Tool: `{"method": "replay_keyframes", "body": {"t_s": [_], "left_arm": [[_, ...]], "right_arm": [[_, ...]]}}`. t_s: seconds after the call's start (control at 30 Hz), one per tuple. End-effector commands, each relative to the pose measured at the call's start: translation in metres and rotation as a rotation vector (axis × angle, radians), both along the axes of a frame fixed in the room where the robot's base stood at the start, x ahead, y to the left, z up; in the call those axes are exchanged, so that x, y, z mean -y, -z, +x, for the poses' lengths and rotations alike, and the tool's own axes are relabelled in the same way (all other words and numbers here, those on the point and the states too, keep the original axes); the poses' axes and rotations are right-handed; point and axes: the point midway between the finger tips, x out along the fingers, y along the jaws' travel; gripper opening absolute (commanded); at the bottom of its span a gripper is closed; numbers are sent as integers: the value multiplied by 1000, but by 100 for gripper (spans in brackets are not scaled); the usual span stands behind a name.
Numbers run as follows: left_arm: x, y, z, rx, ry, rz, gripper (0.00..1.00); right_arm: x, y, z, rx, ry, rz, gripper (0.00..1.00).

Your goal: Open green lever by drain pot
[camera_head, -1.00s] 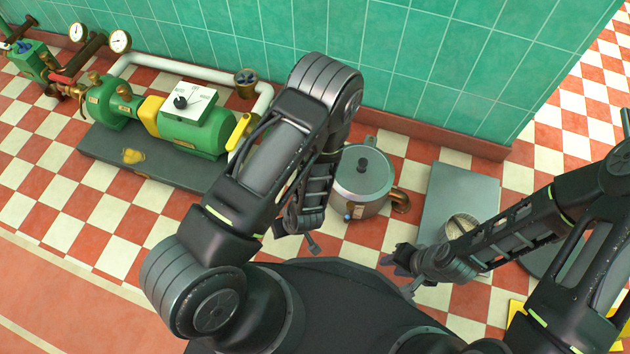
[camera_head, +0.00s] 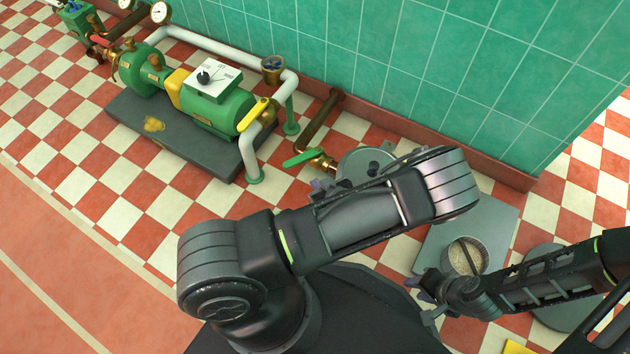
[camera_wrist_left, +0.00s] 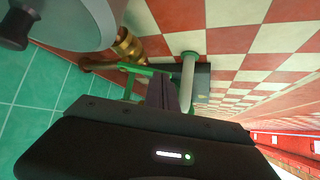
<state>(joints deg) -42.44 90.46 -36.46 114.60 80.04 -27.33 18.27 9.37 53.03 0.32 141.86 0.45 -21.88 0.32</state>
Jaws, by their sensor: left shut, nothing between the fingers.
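The green lever (camera_head: 303,157) sits on a brass valve (camera_head: 324,164) at the left side of the drain pot (camera_head: 362,166), a steel pot with a lid. My left arm hides much of the pot. My left gripper (camera_head: 324,188) is shut and empty, just below the lever and valve in the head view. In the left wrist view, the closed dark fingers (camera_wrist_left: 163,94) overlap the view of the green lever (camera_wrist_left: 138,69); whether they touch it I cannot tell. The brass valve (camera_wrist_left: 127,45) and pot (camera_wrist_left: 68,20) show there too. My right gripper (camera_head: 427,289) is at lower right, its jaws unclear.
A green pump (camera_head: 215,110) with a yellow lever (camera_head: 253,114) and white pipes stands on a dark base at left. A container of grain (camera_head: 464,256) stands on a grey plate (camera_head: 497,215) at right. The tiled wall (camera_head: 420,60) is behind.

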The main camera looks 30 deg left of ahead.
Motion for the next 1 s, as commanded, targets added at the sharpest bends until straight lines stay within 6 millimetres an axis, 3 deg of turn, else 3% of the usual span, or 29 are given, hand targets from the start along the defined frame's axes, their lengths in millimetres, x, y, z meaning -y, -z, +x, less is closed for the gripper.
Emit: {"method": "replay_keyframes", "body": {"t_s": [0.43,0.7,1.0], "left_arm": [[-56,61,30,-2,-1,1,0],[-85,58,47,1,-1,-2,0],[-90,56,50,0,1,-1,0]], "right_arm": [[-1,39,5,14,7,-3,33],[-1,47,8,20,11,-4,33],[-1,47,8,20,11,-3,33]]}}
